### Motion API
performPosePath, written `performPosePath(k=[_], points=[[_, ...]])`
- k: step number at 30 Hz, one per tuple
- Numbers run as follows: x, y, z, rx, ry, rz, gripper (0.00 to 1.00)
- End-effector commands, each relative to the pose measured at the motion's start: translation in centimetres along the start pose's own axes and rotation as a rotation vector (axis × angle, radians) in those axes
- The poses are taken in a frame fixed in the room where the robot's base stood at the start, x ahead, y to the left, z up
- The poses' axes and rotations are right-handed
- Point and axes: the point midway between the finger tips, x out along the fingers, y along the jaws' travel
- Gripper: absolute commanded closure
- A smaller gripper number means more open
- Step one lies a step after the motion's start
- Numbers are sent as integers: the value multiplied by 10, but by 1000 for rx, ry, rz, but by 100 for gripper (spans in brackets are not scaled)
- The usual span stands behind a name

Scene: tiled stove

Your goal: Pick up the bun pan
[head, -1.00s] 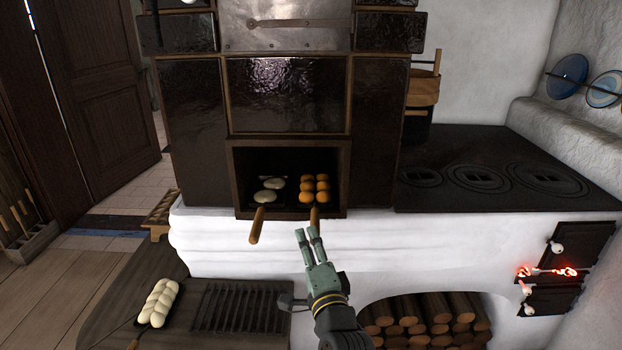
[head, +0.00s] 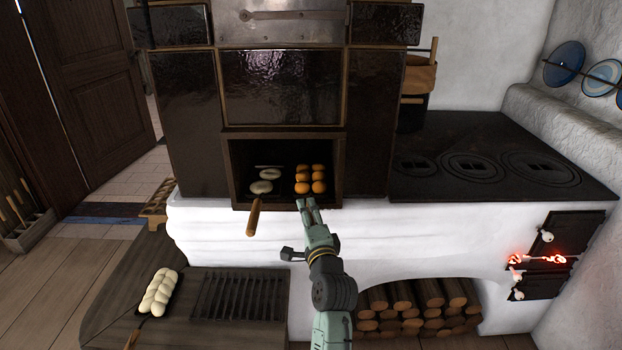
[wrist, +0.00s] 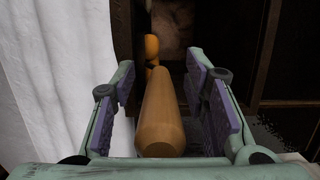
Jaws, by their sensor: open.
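The bun pan, with several golden round buns (head: 311,179) on it, stands in the right half of the dark oven opening. Its wooden handle (wrist: 160,115) points out toward me. My gripper (head: 307,204) is at the oven mouth, in front of the buns, and hides the handle in the head view. In the wrist view the open fingers (wrist: 163,92) stand on either side of the handle, with gaps visible. A golden bun (wrist: 152,46) shows past the handle's far end. The pan's tray itself is mostly hidden.
A second pan with pale loaves (head: 262,187) is left in the oven, its handle (head: 253,217) sticking out. The oven's frame (head: 338,172) is close on the right. A braided loaf (head: 160,291) lies on the bench. The stove top (head: 470,180) is clear.

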Motion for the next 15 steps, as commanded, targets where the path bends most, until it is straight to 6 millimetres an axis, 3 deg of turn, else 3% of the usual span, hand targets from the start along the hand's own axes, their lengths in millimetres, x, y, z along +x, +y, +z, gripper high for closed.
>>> performPosePath(k=[7,15], points=[[2,0,0,0,0,-1,59],[2,0,0,0,0,-1,77]])
